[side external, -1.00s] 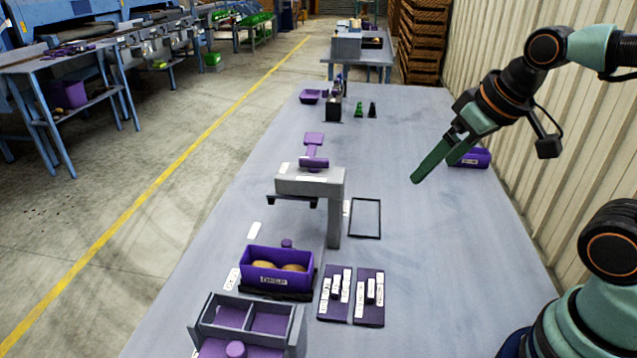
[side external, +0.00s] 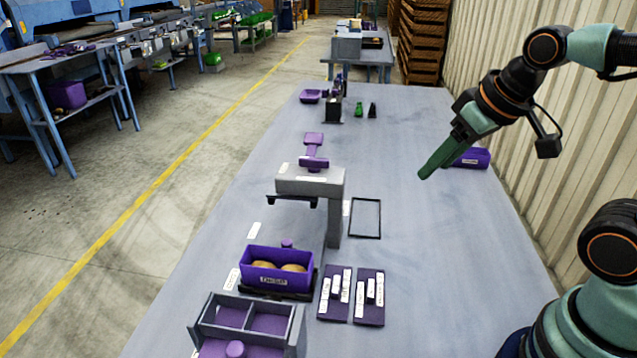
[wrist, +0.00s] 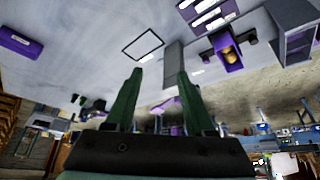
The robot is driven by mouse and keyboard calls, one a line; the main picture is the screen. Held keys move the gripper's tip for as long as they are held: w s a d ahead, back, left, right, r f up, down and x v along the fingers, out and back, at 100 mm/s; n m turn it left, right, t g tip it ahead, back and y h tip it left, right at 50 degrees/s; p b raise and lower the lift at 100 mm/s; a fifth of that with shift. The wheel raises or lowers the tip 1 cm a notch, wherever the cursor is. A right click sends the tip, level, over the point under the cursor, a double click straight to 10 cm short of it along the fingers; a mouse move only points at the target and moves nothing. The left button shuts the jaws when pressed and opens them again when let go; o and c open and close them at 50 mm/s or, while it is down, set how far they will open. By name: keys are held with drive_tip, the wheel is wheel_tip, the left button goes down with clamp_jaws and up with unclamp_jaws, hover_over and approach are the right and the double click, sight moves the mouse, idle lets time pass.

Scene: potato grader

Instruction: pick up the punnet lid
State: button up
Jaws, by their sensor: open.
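My gripper (side external: 428,174) hangs above the right side of the table, open and empty. In the wrist view its two green fingers (wrist: 160,75) stand apart with nothing between them. I cannot tell for certain which purple piece is the punnet lid. A purple piece with a round knob (side external: 235,349) sits at the front of the grey divided tray (side external: 248,302), partly cut off by the picture edge. A purple punnet (side external: 277,281) holds potatoes and has no lid on top; it also shows in the wrist view (wrist: 221,41). My gripper is well away from both.
A grey stand (side external: 335,215) rises mid-table, beside a thin black frame (side external: 365,237) lying flat. Two purple labelled plates (side external: 353,313) lie near the punnet. The table's right front is clear.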

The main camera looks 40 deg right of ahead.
drive_tip(key=n+g, duration=0.6)
drive_tip(key=n, duration=2.1)
hover_over(371, 290)
wheel_tip(371, 290, down, 12)
drive_tip(key=f, duration=0.6)
drive_tip(key=shift+s+a+f, duration=0.15)
drive_tip(key=shift+s+f, duration=0.15)
drive_tip(key=shift+w+f, duration=0.15)
drive_tip(key=shift+f, duration=1.2)
drive_tip(key=shift+w+f, duration=0.15)
drive_tip(key=shift+f, duration=1.2)
drive_tip(key=shift+c, duration=0.3)
clamp_jaws()
